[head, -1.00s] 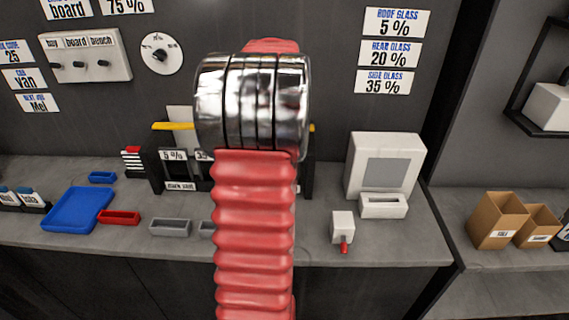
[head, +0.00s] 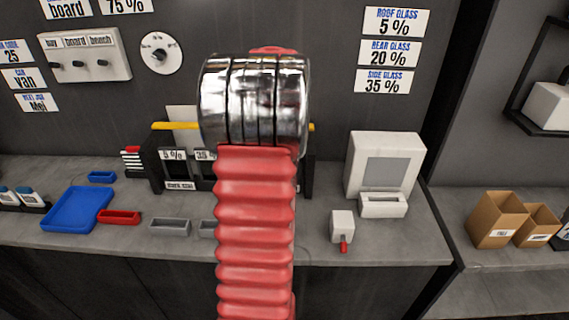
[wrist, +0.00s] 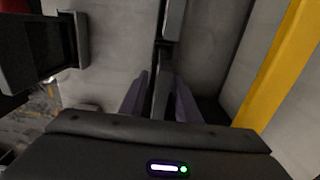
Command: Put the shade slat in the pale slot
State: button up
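My gripper (wrist: 161,98) shows in the wrist view as two greyish-purple fingers standing apart, one on each side of a narrow dark upright piece (wrist: 171,22). I cannot tell whether the fingers press on this piece, or whether it is the shade slat or part of the rack. In the head view my arm hides the gripper and the middle of the dark rack (head: 155,172) on the bench. The rack has compartments labelled 5 % (head: 173,155) and 35 (head: 205,155). I cannot make out the pale slot for certain.
A yellow bar (head: 176,126) runs along the rack top, also near the right in the wrist view (wrist: 284,65). A blue tray (head: 77,210), red tray (head: 119,217) and grey tray (head: 170,227) lie left. A white machine (head: 386,160) and small white box (head: 342,225) stand right.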

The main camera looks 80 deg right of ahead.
jog(key=shift+r, duration=0.1)
notch_tip(320, 180, up, 12)
jog(key=shift+r, duration=0.1)
dwell(0.7)
dwell(0.7)
